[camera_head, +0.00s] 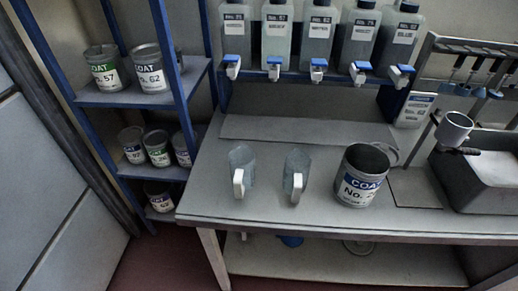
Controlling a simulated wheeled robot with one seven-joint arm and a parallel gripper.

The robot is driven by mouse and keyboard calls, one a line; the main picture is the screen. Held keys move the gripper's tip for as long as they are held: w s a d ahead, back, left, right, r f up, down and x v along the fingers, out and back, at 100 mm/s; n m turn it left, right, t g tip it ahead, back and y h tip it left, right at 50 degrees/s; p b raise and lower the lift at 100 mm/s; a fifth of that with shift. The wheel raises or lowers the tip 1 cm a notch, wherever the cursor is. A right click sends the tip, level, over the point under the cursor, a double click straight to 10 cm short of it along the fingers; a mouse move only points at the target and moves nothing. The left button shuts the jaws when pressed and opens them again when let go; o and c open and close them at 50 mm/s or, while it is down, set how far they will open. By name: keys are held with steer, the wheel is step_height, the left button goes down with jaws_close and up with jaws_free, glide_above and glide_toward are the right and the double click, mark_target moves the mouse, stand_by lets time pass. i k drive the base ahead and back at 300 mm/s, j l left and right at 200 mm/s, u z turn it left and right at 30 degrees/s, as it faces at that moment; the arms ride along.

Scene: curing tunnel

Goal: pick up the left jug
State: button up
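The left jug (243,160) is a clear, bluish jug with a white handle. It stands upright on the grey workbench (215,195), left of the middle of the picture, its handle toward the front edge. A similar jug (299,164) stands to its right with a clear gap between them. Its white handle also faces the front. My gripper does not show in the head view.
An open paint can (358,186) stands right of the jugs, its lid behind it. Several bottles with blue-topped taps (275,68) overhang the bench's back. A blue-post shelf (130,96) with cans stands left. A sink (490,175) and white cup (455,126) are right.

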mark_target(241, 160)
steer(key=j+z, duration=0.1)
steer(key=j, duration=0.4)
steer(key=k+j+z, duration=0.1)
steer(key=j, duration=0.4)
steer(key=k+j+z, duration=0.1)
steer(key=j, duration=0.35)
steer(key=j+z, duration=0.15)
steer(key=j, duration=0.6)
steer(key=k+j+z, duration=0.15)
steer(key=j, duration=0.55)
steer(key=i, duration=0.15)
